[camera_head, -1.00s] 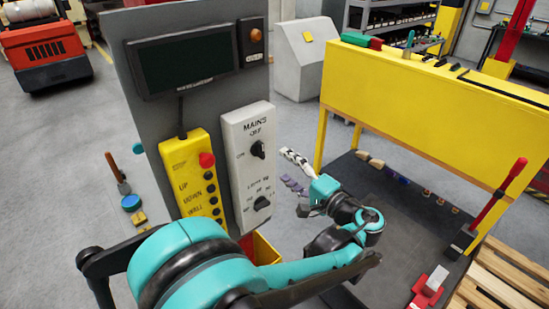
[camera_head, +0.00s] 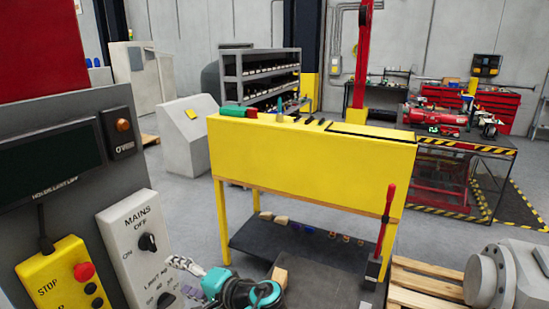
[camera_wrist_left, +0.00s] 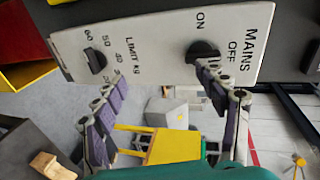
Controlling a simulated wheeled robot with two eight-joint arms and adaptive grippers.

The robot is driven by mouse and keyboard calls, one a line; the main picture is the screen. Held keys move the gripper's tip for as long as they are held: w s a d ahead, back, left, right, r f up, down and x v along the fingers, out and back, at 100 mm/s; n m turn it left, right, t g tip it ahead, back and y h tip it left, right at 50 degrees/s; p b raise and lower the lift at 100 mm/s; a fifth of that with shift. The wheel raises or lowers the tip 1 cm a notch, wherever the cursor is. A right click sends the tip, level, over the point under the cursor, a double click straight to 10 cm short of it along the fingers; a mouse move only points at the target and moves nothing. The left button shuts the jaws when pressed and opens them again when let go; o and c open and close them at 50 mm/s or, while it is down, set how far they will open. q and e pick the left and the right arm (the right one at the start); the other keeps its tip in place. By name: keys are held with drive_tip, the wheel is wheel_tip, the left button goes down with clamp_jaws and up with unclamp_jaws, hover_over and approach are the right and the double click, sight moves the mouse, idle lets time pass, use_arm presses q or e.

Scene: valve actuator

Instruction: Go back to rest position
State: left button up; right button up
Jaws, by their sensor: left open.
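My left gripper (camera_head: 184,264) is at the bottom of the head view, just right of the white MAINS control box (camera_head: 128,232). In the left wrist view my left gripper (camera_wrist_left: 160,80) has its two fingers spread wide, with nothing between them. The control box (camera_wrist_left: 150,42) fills the top of that view, with its MAINS knob (camera_wrist_left: 202,52) close to the right finger and its LIMIT knob (camera_wrist_left: 94,62) left of the fingers. I cannot tell if a finger touches the box. My right gripper is not in view.
A yellow pendant (camera_head: 60,275) with a red STOP button hangs left of the control box on the grey panel. A yellow bench (camera_head: 310,160) stands ahead, with a dark lower shelf. A wooden pallet (camera_head: 425,283) and a grey flanged housing (camera_head: 505,275) are at right.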

use_arm(q)
drive_tip(key=s+a+f+h+b, duration=0.2)
drive_tip(key=s+f+h, duration=0.3)
drive_tip(key=f, duration=0.4)
drive_tip(key=s+d+f+n+h+b, duration=0.4)
drive_tip(key=s+d+f+h, duration=0.4)
drive_tip(key=s+d+f, duration=0.1)
drive_tip(key=shift+f+t+h, duration=0.25)
drive_tip(key=shift+t+h, duration=0.05)
drive_tip(key=shift+h, duration=0.1)
